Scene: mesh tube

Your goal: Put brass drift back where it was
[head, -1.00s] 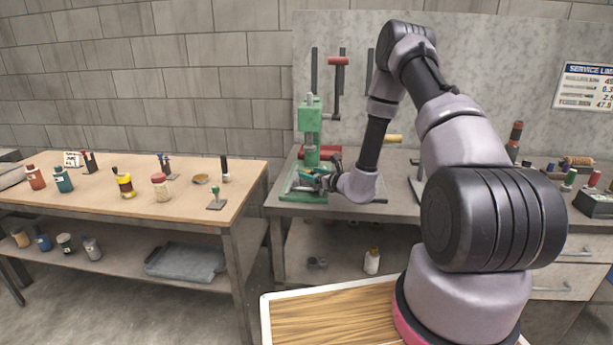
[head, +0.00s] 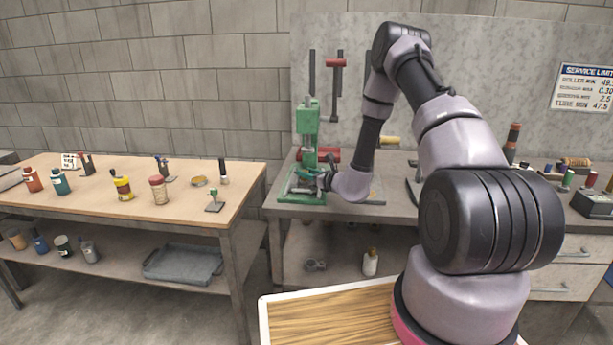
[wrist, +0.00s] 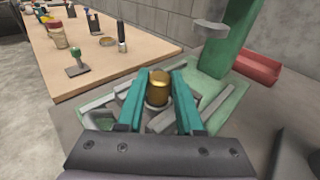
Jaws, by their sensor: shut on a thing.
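My gripper (wrist: 157,88) has teal fingers shut on the brass drift (wrist: 159,92), a short brass cylinder with a rounded top. In the wrist view the drift looks about upright between the fingers, over the grey metal pieces on the green press base (wrist: 225,112). Its lower end is hidden, so I cannot tell whether it touches anything below. In the head view my gripper (head: 306,178) is low at the green arbor press (head: 308,125), over its base; the drift cannot be made out there.
The press column (wrist: 228,40) and ram (wrist: 210,28) rise close beyond my fingers. A red object (wrist: 256,68) lies behind the press. A wall sign (head: 585,87) hangs at right.

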